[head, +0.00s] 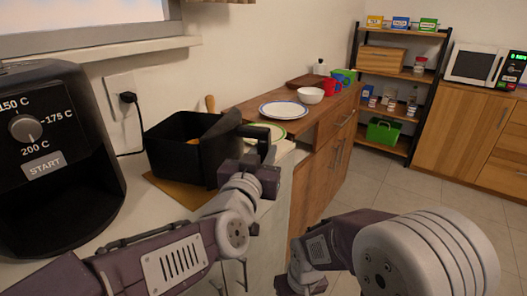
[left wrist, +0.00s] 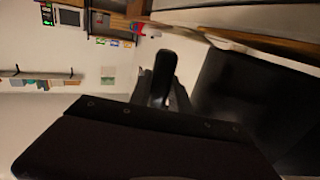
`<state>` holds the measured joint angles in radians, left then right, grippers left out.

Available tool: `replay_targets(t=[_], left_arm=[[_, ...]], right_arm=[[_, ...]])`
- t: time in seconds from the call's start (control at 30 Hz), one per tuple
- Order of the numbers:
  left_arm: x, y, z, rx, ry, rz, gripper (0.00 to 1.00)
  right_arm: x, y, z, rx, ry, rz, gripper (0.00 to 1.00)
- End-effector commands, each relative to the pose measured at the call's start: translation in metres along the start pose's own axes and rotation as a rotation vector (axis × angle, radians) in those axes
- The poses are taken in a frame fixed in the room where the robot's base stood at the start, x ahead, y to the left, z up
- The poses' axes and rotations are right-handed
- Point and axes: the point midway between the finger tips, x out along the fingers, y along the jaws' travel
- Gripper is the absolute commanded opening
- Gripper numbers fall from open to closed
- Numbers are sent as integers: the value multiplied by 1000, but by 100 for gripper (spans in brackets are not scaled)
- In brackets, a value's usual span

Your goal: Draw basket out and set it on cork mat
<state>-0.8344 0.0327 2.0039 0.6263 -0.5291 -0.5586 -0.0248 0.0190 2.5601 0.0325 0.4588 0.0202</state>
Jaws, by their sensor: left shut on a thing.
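The black air fryer basket (head: 180,146) is outside the air fryer (head: 50,215). It is upright over the brown cork mat (head: 172,192), which shows along its front and left edges. The basket looks to rest on the mat, though a small gap cannot be ruled out. My left gripper (head: 258,160) is shut on the basket's black handle (head: 262,143). In the left wrist view the handle (left wrist: 163,78) is between the fingers and the dark basket wall (left wrist: 240,90) is at right. My right arm shows at the lower right, but its gripper is out of frame.
A white and green plate (head: 264,133) lies just behind the handle. A blue-rimmed plate (head: 284,110), a white bowl (head: 310,95) and mugs (head: 329,87) stand on the wooden cabinet farther back. A plug with a cord is on the wall behind the basket.

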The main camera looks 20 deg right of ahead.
Motion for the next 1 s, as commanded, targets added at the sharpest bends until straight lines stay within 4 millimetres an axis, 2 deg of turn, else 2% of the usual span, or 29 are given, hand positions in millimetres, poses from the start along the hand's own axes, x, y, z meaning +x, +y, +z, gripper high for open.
replay_targets(t=[0.3,0.33,0.4,0.77,0.87,1.0], left_arm=[[0,0,1,3,5,0,0],[0,0,1,3,5,0,29],[0,0,1,3,5,0,48],[-3,0,3,-1,-1,1,49],[-16,1,1,-1,-1,2,49],[-45,1,-1,-1,2,3,49]], right_arm=[[2,0,0,0,0,0,49],[2,0,0,0,0,0,49],[2,0,0,0,0,0,49],[1,0,0,0,0,0,49],[-3,0,0,0,0,0,49],[-13,0,-1,0,0,0,49]])
